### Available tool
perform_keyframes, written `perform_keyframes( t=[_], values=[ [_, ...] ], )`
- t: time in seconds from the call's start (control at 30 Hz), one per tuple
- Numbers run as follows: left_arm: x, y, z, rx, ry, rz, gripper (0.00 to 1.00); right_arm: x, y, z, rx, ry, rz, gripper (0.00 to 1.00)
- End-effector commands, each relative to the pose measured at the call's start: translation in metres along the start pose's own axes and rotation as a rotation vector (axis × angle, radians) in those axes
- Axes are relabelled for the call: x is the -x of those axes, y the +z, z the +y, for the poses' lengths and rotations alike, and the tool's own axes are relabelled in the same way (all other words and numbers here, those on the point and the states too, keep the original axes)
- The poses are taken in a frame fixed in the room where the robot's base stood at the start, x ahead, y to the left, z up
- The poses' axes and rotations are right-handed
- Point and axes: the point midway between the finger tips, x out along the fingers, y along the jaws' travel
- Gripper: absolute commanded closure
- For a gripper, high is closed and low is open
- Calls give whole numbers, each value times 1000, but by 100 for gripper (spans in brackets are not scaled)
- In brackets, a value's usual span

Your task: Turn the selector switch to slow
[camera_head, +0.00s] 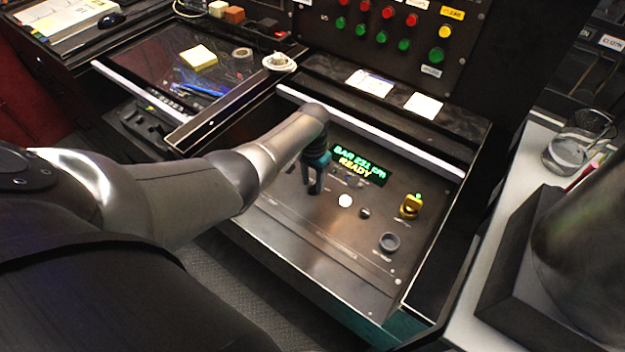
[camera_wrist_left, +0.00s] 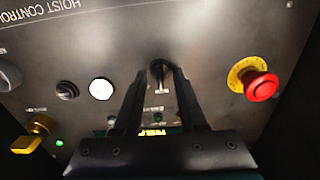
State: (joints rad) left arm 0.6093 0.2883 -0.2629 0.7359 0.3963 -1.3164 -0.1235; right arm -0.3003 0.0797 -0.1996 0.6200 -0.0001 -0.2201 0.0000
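The sloped control panel (camera_head: 330,235) carries a small dark lever-type knob (camera_wrist_left: 158,75), which looks like the selector switch, though its position labels are too small to read. My left gripper (camera_head: 314,184) is over the panel, pointing down at it. In the left wrist view the left gripper (camera_wrist_left: 158,88) is open, with one finger on each side of the dark knob. I cannot tell whether the fingers touch it. In the head view the knob is hidden by the gripper and arm. My right gripper is not in view.
Near the gripper are a lit display (camera_head: 358,165), a white button (camera_head: 345,200), a yellow knob (camera_head: 410,206) and a dark round knob (camera_head: 389,242). A red mushroom button (camera_wrist_left: 262,86) is on the other side. A glass beaker (camera_head: 578,142) stands at the right.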

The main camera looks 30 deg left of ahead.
Motion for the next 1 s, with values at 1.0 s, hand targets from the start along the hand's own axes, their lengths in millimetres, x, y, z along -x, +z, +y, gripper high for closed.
perform_keyframes(
  t=[1.0],
  values=[
    [133, 0, -1, 1, -1, 3, 59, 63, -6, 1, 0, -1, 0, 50]
  ],
)
